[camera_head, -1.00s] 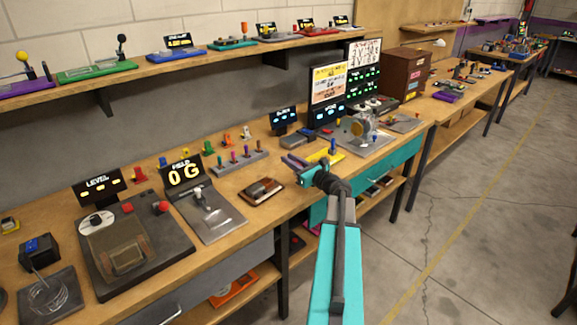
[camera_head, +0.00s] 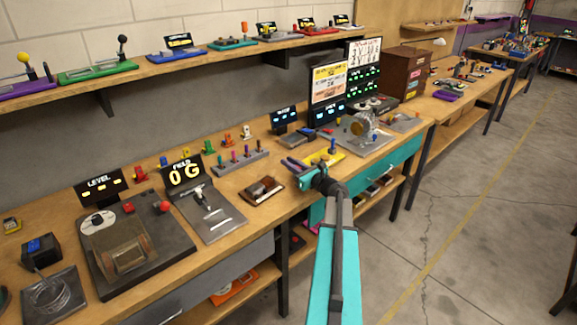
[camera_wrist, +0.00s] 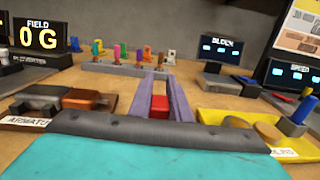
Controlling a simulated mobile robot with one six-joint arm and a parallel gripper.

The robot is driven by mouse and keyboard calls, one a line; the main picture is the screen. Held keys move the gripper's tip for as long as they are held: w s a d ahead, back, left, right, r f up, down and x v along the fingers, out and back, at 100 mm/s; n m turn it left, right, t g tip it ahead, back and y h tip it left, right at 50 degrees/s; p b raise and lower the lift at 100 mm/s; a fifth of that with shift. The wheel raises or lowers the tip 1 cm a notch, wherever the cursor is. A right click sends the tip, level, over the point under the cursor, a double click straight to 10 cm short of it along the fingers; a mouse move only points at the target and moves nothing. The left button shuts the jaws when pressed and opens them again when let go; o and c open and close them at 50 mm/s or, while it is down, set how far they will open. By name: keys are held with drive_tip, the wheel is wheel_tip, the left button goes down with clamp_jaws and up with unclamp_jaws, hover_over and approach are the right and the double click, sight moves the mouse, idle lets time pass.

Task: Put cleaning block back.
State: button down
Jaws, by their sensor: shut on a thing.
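My gripper (camera_head: 291,164) is over the front part of the bench, between a dark tray and a yellow tray. In the wrist view its two purple-grey fingers (camera_wrist: 158,100) are on either side of a small red block (camera_wrist: 160,106), which I take for the cleaning block. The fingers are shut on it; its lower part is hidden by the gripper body. In the head view the block cannot be made out. A display reading BLOCK (camera_wrist: 222,46) stands at the back with a grey base (camera_wrist: 224,86) in front of it; the display also shows in the head view (camera_head: 284,116).
A rack of coloured pegs (camera_head: 240,162) stands behind my gripper. The dark tray (camera_head: 262,191) is to the left, the yellow tray (camera_head: 336,156) to the right. The FIELD display (camera_head: 185,172) stands further left. Bare bench lies between rack and dark tray.

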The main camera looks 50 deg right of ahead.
drive_tip(key=shift+f, duration=0.5)
drive_tip(key=shift+f, duration=0.15)
drive_tip(key=c, duration=1.7)
unclamp_jaws()
drive_tip(key=shift+o, duration=0.2)
drive_tip(key=shift+r, duration=0.2)
drive_tip(key=s, duration=0.4)
drive_tip(key=s+b, duration=0.1)
drive_tip(key=s, duration=0.3)
drive_tip(key=s+a+b, duration=0.1)
drive_tip(key=s, duration=0.3)
